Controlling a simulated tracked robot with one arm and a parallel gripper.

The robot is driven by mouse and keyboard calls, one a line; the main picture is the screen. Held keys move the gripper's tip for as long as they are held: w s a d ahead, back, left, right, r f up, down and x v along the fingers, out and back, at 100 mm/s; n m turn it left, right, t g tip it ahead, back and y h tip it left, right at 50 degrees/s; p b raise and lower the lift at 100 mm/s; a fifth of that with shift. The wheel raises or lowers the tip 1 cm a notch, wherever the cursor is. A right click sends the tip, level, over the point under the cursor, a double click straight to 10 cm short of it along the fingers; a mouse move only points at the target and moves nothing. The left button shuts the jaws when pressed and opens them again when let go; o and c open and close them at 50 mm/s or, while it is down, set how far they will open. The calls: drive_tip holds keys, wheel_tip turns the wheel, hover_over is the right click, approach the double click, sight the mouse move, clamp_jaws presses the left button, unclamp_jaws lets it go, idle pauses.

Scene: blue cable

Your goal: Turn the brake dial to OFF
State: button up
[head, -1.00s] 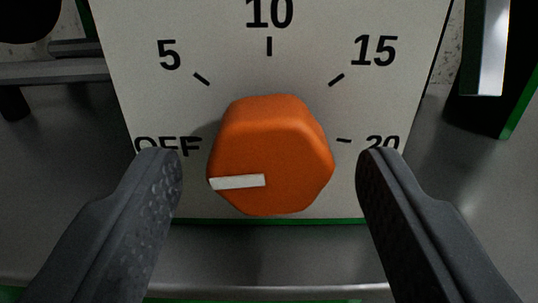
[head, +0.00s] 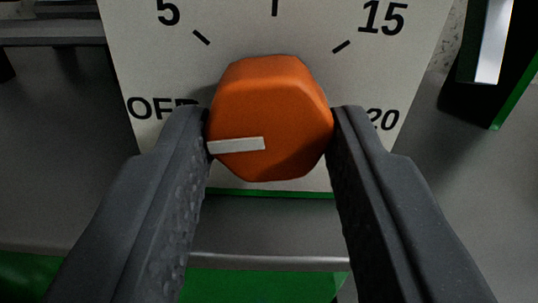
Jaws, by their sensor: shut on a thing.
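The orange brake dial (head: 270,105) is a faceted knob on a white panel (head: 240,28) with marks OFF, 5, 15 and 20 in view. Its white pointer line (head: 236,146) points left, slightly below level, on the OFF side. The OFF label (head: 152,108) is partly hidden by my left finger, and the 20 label (head: 386,119) partly by my right finger. My gripper (head: 270,130) is shut on the dial, with one finger at its left side and one at its right.
A grey metal surface (head: 270,226) and a green part (head: 250,284) lie below the panel. A black and green part with a bright metal strip (head: 494,42) stands at the right. A grey bar (head: 50,32) is at the left.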

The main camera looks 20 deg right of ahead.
drive_tip(key=shift+r, duration=0.1)
drive_tip(key=o, duration=1)
drive_tip(key=shift+c, duration=0.2)
drive_tip(key=shift+a, duration=0.1)
drive_tip(key=p+v, duration=0.2)
drive_tip(key=v, duration=1.1)
drive_tip(key=shift+s+p, duration=0.3)
drive_tip(key=shift+p, duration=0.1)
drive_tip(key=shift+a, duration=0.1)
